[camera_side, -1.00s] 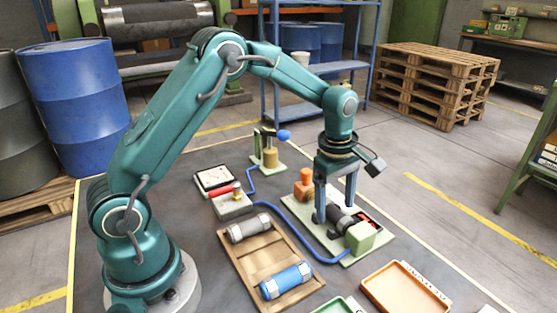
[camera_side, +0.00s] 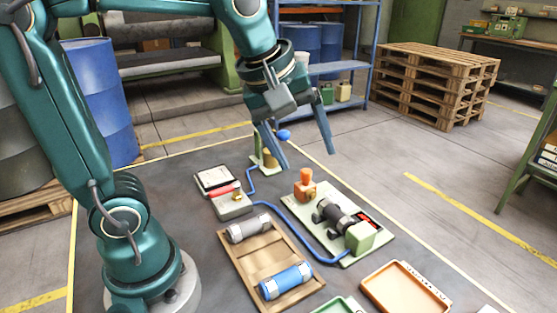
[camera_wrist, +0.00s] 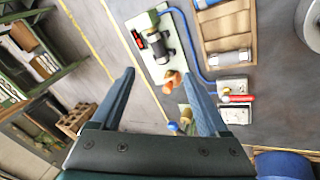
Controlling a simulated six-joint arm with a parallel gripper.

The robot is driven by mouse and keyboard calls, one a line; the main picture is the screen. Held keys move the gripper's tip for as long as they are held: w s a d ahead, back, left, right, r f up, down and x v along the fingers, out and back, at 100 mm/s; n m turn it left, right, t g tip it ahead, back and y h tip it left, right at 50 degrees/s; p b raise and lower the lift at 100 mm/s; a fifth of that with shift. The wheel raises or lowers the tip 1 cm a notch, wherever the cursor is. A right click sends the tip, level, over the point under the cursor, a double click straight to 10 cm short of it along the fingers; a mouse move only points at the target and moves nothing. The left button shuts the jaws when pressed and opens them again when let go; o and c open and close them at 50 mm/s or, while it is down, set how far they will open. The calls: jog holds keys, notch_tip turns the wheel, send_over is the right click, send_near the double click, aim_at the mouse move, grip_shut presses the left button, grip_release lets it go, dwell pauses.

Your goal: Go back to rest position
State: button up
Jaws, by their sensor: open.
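My gripper (camera_side: 303,153) is open and empty, raised above the back part of the work table. In the wrist view my gripper (camera_wrist: 165,78) also shows two spread fingers with nothing between them in its grasp. A dark cylinder (camera_side: 337,214) lies in the fixture on the pale green plate (camera_side: 376,247), between an orange-topped block (camera_side: 305,186) and a green block (camera_side: 360,238). The cylinder also shows in the wrist view (camera_wrist: 159,44). My gripper is clear of it.
A wooden tray (camera_side: 232,262) holds a grey cylinder (camera_side: 249,228) and a blue cylinder (camera_side: 286,281). A hand pump with a blue knob (camera_side: 284,135) stands behind, near the gripper. A blue hose (camera_side: 296,232) crosses the table. An orange tray (camera_side: 405,289) sits front right.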

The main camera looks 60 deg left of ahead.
jog(key=s+f+m, duration=0.4)
jog(key=s+m, duration=0.6)
jog(key=m, duration=0.2)
jog(key=shift+d+f+t, duration=0.2)
jog(key=shift+f+t, duration=0.1)
jog(key=shift+f, duration=0.05)
